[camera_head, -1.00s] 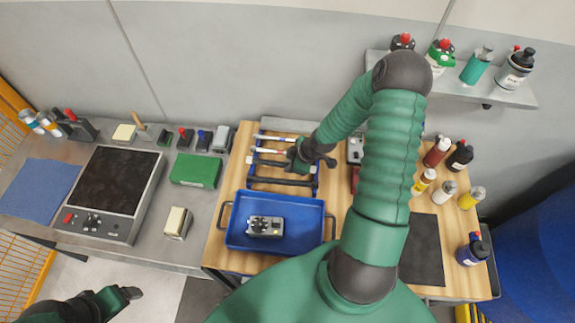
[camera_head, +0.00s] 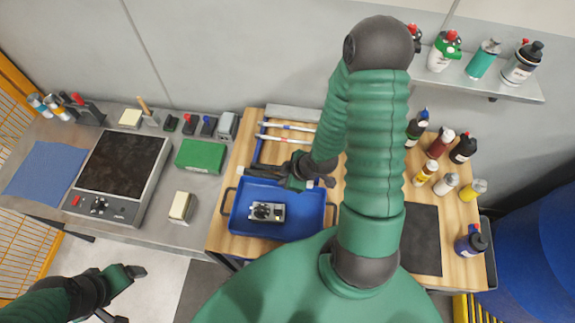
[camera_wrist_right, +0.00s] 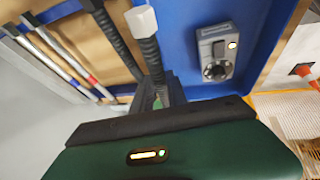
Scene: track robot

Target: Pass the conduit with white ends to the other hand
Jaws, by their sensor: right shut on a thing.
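The conduit is a black ribbed tube with a white end (camera_wrist_right: 149,50). In the right wrist view it stands out from between my right fingers (camera_wrist_right: 163,92), which are shut on it. In the head view my right gripper (camera_head: 299,168) is over the far edge of the blue tray (camera_head: 325,214), just in front of the rack. The conduit there is partly hidden by the gripper and arm. My left gripper (camera_head: 125,290) is low at the left, in front of the bench, empty, with its fingers apart.
A blue rack (camera_head: 258,146) holds thin rods with white, red and blue marks, and another dark bar shows there. A grey device (camera_head: 266,212) lies in the tray. Bottles (camera_head: 446,184) stand at the right. Open space lies in front of the left bench.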

